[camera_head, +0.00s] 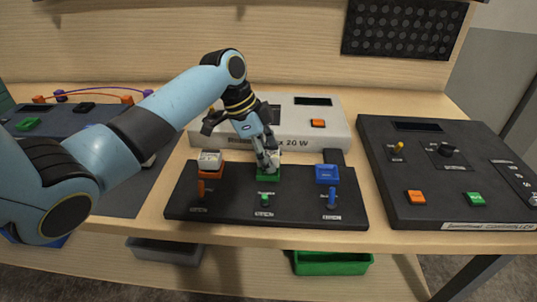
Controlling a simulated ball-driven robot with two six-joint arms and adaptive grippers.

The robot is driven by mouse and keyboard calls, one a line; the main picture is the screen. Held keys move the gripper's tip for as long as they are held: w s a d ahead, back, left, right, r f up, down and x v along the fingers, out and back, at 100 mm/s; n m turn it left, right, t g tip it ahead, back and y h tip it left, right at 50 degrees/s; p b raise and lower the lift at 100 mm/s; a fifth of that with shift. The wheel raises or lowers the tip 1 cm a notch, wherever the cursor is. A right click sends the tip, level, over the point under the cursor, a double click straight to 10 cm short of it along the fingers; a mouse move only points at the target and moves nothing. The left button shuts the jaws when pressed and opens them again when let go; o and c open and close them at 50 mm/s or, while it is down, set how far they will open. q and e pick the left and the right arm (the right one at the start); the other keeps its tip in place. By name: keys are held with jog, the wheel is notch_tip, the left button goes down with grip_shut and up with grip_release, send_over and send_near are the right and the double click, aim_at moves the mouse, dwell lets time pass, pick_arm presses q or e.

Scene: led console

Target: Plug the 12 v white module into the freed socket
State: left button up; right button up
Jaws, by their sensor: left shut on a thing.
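My left gripper (267,161) reaches down over the middle of the black console board (230,205). It is shut on a small white module (275,157), which is partly hidden by the fingers. The module is at the green socket (268,177); I cannot tell whether it is seated in it or just above it. To the left, another white-topped module (209,156) sits on the orange socket (209,171). To the right is a blue socket or module (327,173). Labels on the modules are too small to read. My right gripper is not in view.
Orange (201,190), green (265,200) and blue (332,198) levers stand along the board's front. A white power supply (335,125) is behind it. A dark controller box (440,185) stands at the right. Grey (165,252) and green (332,264) bins are below the table.

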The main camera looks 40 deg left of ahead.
pick_arm(q)
jog(key=shift+p, duration=0.6)
dwell(0.9)
jog(key=shift+f, duration=0.35)
dwell(0.5)
jog(key=shift+o, duration=0.2)
jog(key=shift+s+d+f, duration=0.1)
jog(key=shift+s+f, duration=0.15)
jog(key=shift+f, duration=0.25)
jog(key=shift+s+d+f, duration=0.1)
jog(key=shift+s+f, duration=0.15)
jog(key=shift+f, duration=0.2)
dwell(0.7)
jog(key=o, duration=1.3)
jog(key=shift+w, duration=0.15)
jog(key=shift+a, duration=0.1)
jog(key=o, duration=0.6)
jog(key=shift+w+a+r, duration=0.1)
jog(key=shift+a+r, duration=0.05)
jog(key=shift+o, duration=0.2)
